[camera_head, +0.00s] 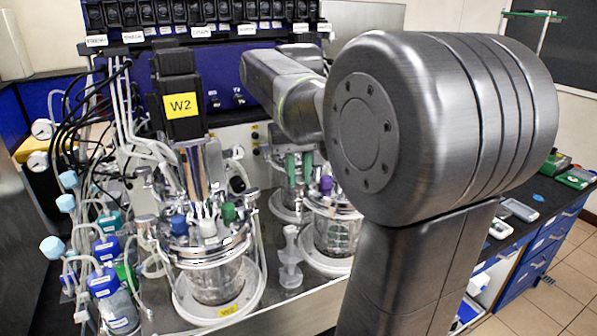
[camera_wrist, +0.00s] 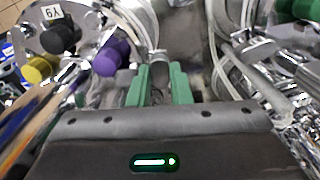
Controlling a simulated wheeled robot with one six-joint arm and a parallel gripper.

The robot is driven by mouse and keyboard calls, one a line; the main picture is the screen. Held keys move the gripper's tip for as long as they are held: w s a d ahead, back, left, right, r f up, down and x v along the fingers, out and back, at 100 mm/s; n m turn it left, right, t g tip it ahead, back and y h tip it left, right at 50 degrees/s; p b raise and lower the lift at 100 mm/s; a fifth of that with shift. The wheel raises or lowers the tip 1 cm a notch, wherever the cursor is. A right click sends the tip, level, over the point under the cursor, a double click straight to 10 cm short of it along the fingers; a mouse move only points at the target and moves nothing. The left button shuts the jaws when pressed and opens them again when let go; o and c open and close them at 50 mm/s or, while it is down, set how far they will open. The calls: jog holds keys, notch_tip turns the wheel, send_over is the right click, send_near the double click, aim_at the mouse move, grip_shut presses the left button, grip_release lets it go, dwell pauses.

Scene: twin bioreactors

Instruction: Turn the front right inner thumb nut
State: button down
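My gripper (camera_wrist: 159,72) has two green fingers, which show small in the head view (camera_head: 293,167) among the metal fittings behind the front right vessel (camera_head: 335,232). In the wrist view a small metal fitting (camera_wrist: 158,73), likely a thumb nut on a clamp, sits between the fingertips. The fingers are apart, with the fitting nearly filling the gap. I cannot tell whether they press on it. The vessel's lid with purple, black and yellow caps (camera_wrist: 110,57) lies left of the fingers. The thumb nut itself is too small to make out in the head view.
The W2 vessel (camera_head: 215,275) stands on the left with tubes and a motor (camera_head: 178,95) above it. Hoses (camera_wrist: 235,70) and metal fittings crowd the right of my gripper. Bottles with blue caps (camera_head: 105,265) stand far left. My arm hides much of the right side.

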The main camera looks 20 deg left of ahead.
aim_at(299, 179)
jog(key=shift+m, duration=0.3)
jog(key=m+p, duration=0.2)
jog(key=m, duration=0.1)
jog(key=shift+r+m+p, duration=0.2)
jog(key=shift+m+p, duration=0.1)
jog(key=shift+p, duration=0.05)
jog(key=m+p, duration=0.1)
jog(key=m, duration=0.3)
jog(key=shift+f+m, duration=0.1)
jog(key=shift+m, duration=0.2)
jog(key=m, duration=0.9)
jog(key=c, duration=1.3)
grip_release()
notch_tip(299, 179, up, 14)
jog(key=shift+f, duration=0.15)
